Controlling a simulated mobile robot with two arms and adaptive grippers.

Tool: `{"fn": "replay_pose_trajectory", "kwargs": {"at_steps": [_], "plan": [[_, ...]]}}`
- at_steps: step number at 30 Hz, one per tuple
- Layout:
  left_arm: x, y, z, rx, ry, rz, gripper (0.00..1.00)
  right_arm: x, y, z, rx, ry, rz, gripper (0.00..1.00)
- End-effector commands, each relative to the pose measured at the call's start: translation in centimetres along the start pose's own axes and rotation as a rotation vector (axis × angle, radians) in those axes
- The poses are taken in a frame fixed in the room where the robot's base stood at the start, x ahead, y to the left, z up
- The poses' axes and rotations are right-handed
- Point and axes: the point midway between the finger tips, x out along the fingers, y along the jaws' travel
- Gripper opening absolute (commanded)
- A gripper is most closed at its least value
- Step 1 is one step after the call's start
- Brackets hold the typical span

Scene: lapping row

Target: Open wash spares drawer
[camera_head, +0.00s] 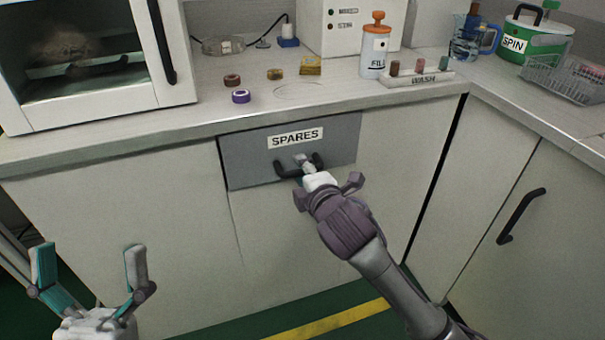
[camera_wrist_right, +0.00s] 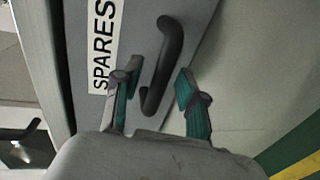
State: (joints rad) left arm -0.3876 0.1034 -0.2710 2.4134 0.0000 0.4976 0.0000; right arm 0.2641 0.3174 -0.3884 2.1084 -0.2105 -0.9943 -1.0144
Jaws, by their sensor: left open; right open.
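The grey spares drawer (camera_head: 240,160) is in the cabinet front below the counter, with a white SPARES label (camera_head: 295,138). Its front looks flush with the cabinet. Its black handle (camera_head: 286,172) is partly hidden by my right gripper (camera_head: 312,178) in the head view. In the right wrist view the handle (camera_wrist_right: 166,60) runs between the two fingers of the open right gripper (camera_wrist_right: 155,95), with a gap beside the fingers; I cannot tell if either touches it. My left gripper (camera_head: 92,270) is open and empty, low at the left, away from the drawer.
On the counter (camera_head: 190,130) are several small rings (camera_head: 241,96), a FILL bottle (camera_head: 375,50), a WASH rack (camera_head: 420,80), a green SPIN device (camera_head: 530,38) and a wire basket (camera_head: 570,78). A cabinet door handle (camera_head: 522,215) juts out at the right.

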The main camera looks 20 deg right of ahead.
Motion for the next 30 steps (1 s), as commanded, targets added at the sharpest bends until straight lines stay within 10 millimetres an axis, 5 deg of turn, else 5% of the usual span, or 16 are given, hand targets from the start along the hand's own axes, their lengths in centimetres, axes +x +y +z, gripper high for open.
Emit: {"fn": "replay_pose_trajectory", "kwargs": {"at_steps": [8,16,30], "plan": [[0.00,0.03,-0.21,-0.001,0.012,0.000,1.00,0.13,0.02,-0.01,0.001,0.000,0.000,0.41],[0.00,0.03,-0.19,-0.001,0.010,0.000,1.00,0.11,0.00,-0.01,0.001,0.000,0.000,0.00],[0.15,0.02,0.02,0.000,-0.005,0.000,1.00,0.09,0.00,-0.02,0.000,0.000,-0.002,0.00]]}}
